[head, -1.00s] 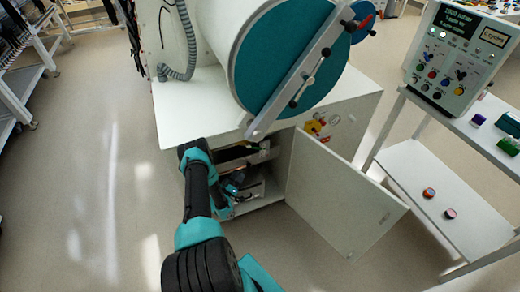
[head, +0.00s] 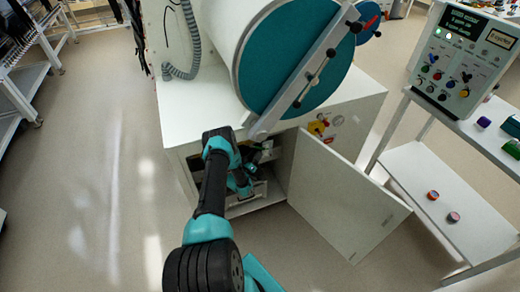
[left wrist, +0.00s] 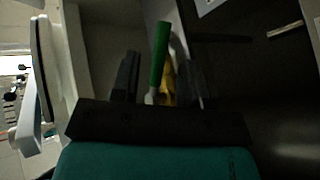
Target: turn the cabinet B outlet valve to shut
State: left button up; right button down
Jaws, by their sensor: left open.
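In the left wrist view a valve's green lever (left wrist: 159,55) stands nearly upright, with a yellow part (left wrist: 168,82) beside its lower end. My left gripper (left wrist: 162,78) is open, with its dark fingers on either side of the lever. I cannot tell whether either finger touches it. In the head view my left gripper (head: 253,160) reaches into the open lower cabinet (head: 180,160), and my arm hides much of the inside. No label is readable, so I cannot tell which valve this is. My right gripper is not in view.
The cabinet door (head: 335,195) hangs open to the right of the arm. A yellow and red switch (head: 318,127) sits on the cabinet front. A drum with a teal lid (head: 300,60) stands above. A control panel (head: 462,60) and shelf (head: 440,195) stand at the right.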

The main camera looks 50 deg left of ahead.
aim_at(260, 148)
pick_arm(q)
jog(key=shift+x, duration=2.05)
jog(key=shift+c, duration=0.2)
grip_shut()
